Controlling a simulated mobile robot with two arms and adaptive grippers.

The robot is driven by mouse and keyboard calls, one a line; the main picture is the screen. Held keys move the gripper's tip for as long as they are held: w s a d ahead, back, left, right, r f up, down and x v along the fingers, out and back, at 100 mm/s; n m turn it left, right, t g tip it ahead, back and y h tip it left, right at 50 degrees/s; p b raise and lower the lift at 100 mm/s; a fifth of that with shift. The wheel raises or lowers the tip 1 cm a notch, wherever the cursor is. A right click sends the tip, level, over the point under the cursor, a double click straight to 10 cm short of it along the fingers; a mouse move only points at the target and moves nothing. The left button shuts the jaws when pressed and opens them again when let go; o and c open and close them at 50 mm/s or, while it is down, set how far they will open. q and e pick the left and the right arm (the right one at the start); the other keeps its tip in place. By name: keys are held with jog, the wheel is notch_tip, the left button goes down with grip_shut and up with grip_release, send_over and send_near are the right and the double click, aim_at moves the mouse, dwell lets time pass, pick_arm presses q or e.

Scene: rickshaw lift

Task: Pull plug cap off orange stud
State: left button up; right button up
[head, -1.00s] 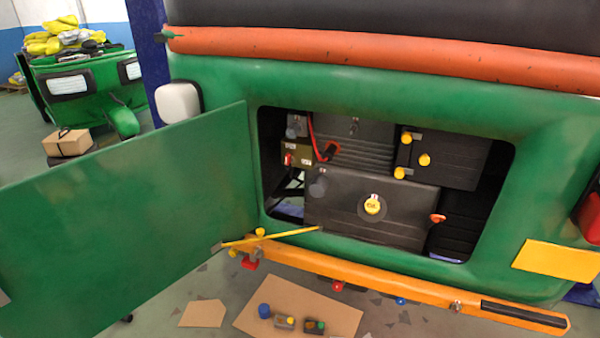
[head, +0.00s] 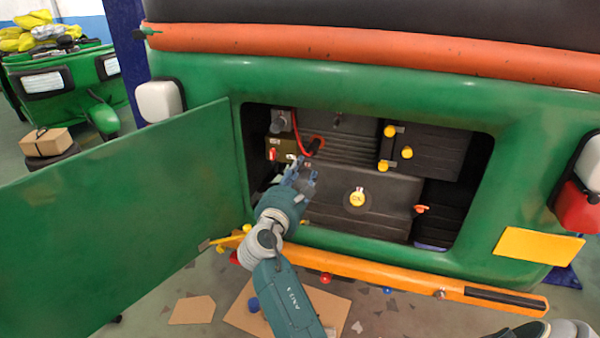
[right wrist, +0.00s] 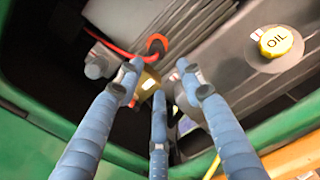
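The orange stud (head: 318,143) is at the upper left inside the engine bay, where a red cable (head: 298,135) curves down to it. It also shows in the right wrist view (right wrist: 157,44), dark in its middle; I cannot clearly tell the plug cap from the cable end. My right gripper (head: 300,168) is in the bay opening, below and left of the stud in the head view. In the right wrist view its fingers (right wrist: 158,78) are spread and hold nothing, with the stud beyond the tips. My left gripper is not in view.
The open green door (head: 130,200) stands to the left. The orange bumper (head: 390,281) crosses below the opening. A yellow oil cap (head: 357,198) and another orange part (head: 421,209) are to the right inside. A cardboard sheet (head: 335,312) lies on the floor.

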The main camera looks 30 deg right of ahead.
aim_at(312, 152)
jog(key=x, duration=0.2)
jog(key=b+x, duration=0.1)
jog(key=x, duration=0.2)
jog(key=b+x, duration=0.1)
jog(key=x, duration=0.2)
jog(key=shift+w+d+r, duration=0.1)
jog(key=shift+w+r, duration=0.15)
jog(key=shift+r, duration=0.15)
jog(key=shift+x, duration=0.85)
jog(key=c, duration=1)
